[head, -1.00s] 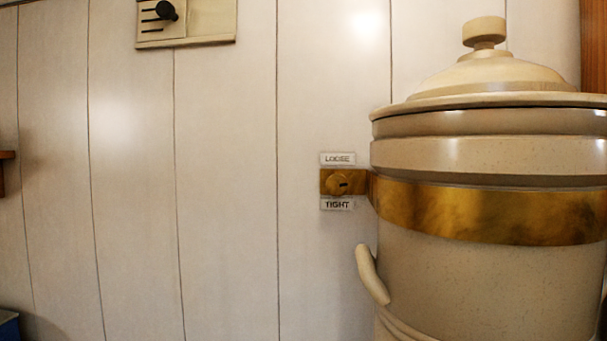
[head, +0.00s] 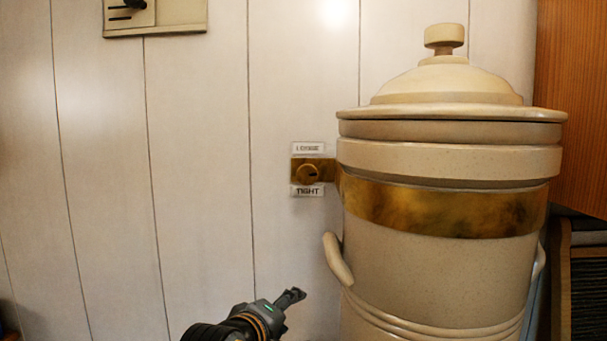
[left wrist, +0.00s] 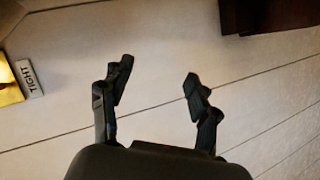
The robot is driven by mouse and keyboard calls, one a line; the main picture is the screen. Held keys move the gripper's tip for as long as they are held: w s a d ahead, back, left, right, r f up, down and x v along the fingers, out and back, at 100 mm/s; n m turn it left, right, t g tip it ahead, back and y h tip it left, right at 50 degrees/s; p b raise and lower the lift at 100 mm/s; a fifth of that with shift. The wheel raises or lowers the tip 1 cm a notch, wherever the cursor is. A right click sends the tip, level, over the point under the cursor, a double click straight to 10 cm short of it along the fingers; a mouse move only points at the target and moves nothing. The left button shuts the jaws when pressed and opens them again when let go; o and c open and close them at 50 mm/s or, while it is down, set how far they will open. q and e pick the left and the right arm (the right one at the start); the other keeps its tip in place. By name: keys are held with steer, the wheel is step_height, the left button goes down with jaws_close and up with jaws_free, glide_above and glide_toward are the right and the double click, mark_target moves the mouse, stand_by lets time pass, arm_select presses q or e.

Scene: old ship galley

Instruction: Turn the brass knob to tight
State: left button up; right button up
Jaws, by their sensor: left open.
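The brass knob (head: 308,174) sits on a small brass plate on the white wall, just left of the big cream crock. A LOOSE label (head: 308,147) is above it and a TIGHT label (head: 307,191) below it. A dark mark shows on the knob's face, right of its middle. My left gripper (head: 291,297) is below the knob, apart from it and empty. In the left wrist view its two fingers (left wrist: 157,82) are spread open. The TIGHT label (left wrist: 28,78) and part of the brass plate (left wrist: 8,85) show at that view's left edge. My right gripper is not in view.
The lidded cream crock (head: 440,270) with its brass band (head: 440,208) fills the right side; its left handle (head: 338,259) juts out below the knob. A switch panel (head: 165,16) is at upper left. The wall left of the knob is clear.

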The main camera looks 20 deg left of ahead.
mark_target(305, 175)
arm_select(q)
steer(key=s+r+n+t+h, duration=0.1)
steer(key=s+r+n+t, duration=0.15)
steer(key=r, duration=0.95)
steer(key=s+r+n+t, duration=0.2)
steer(key=r+n, duration=0.2)
steer(key=r, duration=0.7)
steer(key=w+p, duration=0.2)
steer(key=w, duration=0.2)
steer(key=w+r+p, duration=0.1)
steer(key=w+p, duration=0.1)
steer(key=w, duration=0.2)
steer(key=w+p, duration=0.2)
steer(key=w, duration=0.3)
steer(key=shift+d+r, duration=0.2)
steer(key=shift+d, duration=0.2)
steer(key=shift+w+f, duration=0.1)
steer(key=shift+w, duration=0.35)
steer(key=c, duration=1.2)
steer(key=shift+m, duration=0.25)
